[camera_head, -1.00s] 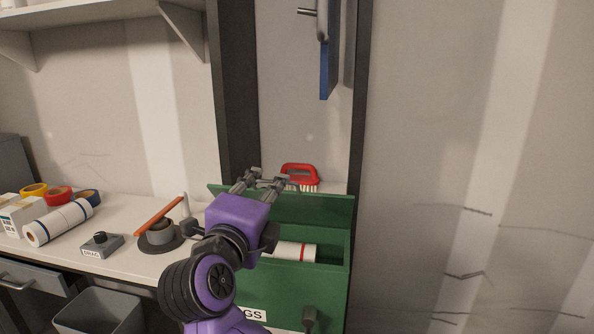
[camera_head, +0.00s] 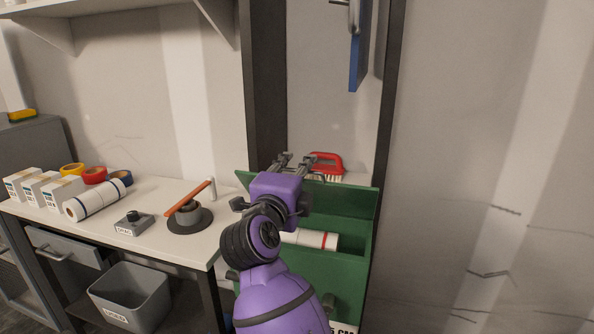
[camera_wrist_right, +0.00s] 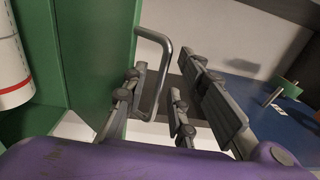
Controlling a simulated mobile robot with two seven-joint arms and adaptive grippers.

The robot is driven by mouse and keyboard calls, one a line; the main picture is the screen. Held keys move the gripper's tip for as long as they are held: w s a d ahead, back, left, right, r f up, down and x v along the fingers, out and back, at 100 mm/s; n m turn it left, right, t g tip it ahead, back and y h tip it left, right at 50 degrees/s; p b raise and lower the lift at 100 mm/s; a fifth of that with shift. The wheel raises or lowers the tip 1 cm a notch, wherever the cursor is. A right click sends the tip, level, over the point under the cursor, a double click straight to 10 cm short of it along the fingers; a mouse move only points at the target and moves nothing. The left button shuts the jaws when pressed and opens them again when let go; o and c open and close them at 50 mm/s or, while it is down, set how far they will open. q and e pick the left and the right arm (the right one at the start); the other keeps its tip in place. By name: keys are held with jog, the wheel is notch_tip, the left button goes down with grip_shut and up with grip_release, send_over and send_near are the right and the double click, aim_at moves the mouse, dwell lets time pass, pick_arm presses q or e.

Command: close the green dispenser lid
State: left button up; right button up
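The green dispenser lid (camera_head: 345,195) stands raised at the back of the green dispenser (camera_head: 348,285), which is open. White rolls with a red band (camera_head: 318,239) lie inside the dispenser. My right gripper (camera_head: 297,162) is at the lid's upper edge. In the right wrist view, the lid's grey metal handle (camera_wrist_right: 166,48) reaches between the two fingers of my right gripper (camera_wrist_right: 155,85). The fingers are apart, one on each side of the handle; I cannot tell whether either touches it. My right forearm hides the dispenser's left part. My left gripper is not in view.
A red brush (camera_head: 327,163) sits behind the lid. The bench (camera_head: 150,245) at the left holds an orange-handled tool on a round base (camera_head: 190,215), a small grey box (camera_head: 134,222), tapes and a white roll (camera_head: 97,203). A grey bin (camera_head: 130,295) stands below.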

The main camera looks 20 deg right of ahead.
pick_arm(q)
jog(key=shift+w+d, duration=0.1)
pick_arm(e)
grip_shut()
jog(key=s+a+f+t+h+b, duration=0.1)
jog(key=s+f+b, duration=0.1)
jog(key=f+b, duration=0.2)
jog(key=s+a+f+t+h+b, duration=0.1)
jog(key=s+a+f+t+b, duration=0.1)
jog(key=f+b, duration=0.3)
jog(key=s+a+f+t+h+b, duration=0.1)
jog(key=s+a+f+t+b, duration=0.1)
jog(key=f+b, duration=0.3)
jog(key=shift+s+f+h, duration=0.3)
jog(key=shift+s+f, duration=0.2)
jog(key=shift+s, duration=0.2)
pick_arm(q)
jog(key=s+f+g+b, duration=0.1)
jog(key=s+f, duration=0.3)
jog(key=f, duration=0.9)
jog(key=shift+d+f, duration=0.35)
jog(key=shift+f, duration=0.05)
pick_arm(e)
jog(key=shift+f, duration=1.25)
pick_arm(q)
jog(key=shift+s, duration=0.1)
pick_arm(e)
jog(key=shift+s+a+f, duration=0.1)
